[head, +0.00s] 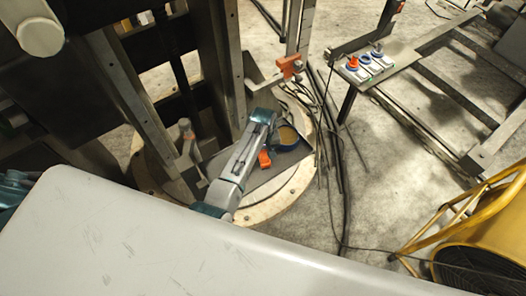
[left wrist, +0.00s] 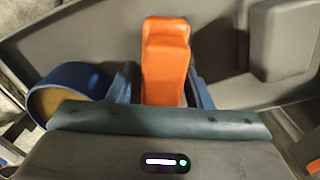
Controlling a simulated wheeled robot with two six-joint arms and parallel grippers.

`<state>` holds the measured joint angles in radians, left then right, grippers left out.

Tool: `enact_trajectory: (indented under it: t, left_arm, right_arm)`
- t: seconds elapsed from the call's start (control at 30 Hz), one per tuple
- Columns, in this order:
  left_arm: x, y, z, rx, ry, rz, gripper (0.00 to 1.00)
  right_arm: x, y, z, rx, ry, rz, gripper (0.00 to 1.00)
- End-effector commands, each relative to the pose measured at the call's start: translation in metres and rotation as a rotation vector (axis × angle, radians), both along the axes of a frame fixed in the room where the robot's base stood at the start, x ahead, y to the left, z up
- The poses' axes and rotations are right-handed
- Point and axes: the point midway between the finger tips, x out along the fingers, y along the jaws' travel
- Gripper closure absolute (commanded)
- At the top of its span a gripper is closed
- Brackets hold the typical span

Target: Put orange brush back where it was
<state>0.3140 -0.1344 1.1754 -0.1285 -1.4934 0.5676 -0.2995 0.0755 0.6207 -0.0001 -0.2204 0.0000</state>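The orange brush (head: 264,158) shows in the head view as a small orange block just above a dark grey tray (head: 272,176) near the column's foot. In the left wrist view the brush (left wrist: 165,62) stands out straight ahead, between the two blue fingers of my left gripper (left wrist: 163,85). The fingers lie close along both its sides, and it looks gripped. Its near end is hidden by the gripper body. In the head view my left gripper (head: 269,132) is partly hidden by its own arm. My right gripper is not in view.
A blue roll with a tan inside (head: 287,137) lies beside the brush. Cables (head: 322,130) run past the round base plate. A stand holding small coloured items (head: 366,64) is at upper right, a yellow fan (head: 480,245) at lower right. Concrete floor between is mostly clear.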

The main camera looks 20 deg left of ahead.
Motion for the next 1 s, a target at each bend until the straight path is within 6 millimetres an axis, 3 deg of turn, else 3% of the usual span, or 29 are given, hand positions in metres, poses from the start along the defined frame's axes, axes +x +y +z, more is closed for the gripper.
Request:
enact_trajectory:
  t: [0.33, 0.47, 1.0]
  left_arm:
    - [0.001, 0.0, 0.002, 0.0, -0.002, 0.0, 0.44]
    - [0.002, 0.0, 0.011, 0.0, -0.004, 0.0, 0.44]
    - [0.002, 0.0, 0.11, -0.001, -0.004, -0.001, 0.44]
  right_arm:
    - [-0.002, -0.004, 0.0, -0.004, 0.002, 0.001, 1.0]
    - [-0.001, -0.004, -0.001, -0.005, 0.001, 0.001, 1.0]
    - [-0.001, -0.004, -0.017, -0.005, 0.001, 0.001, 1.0]
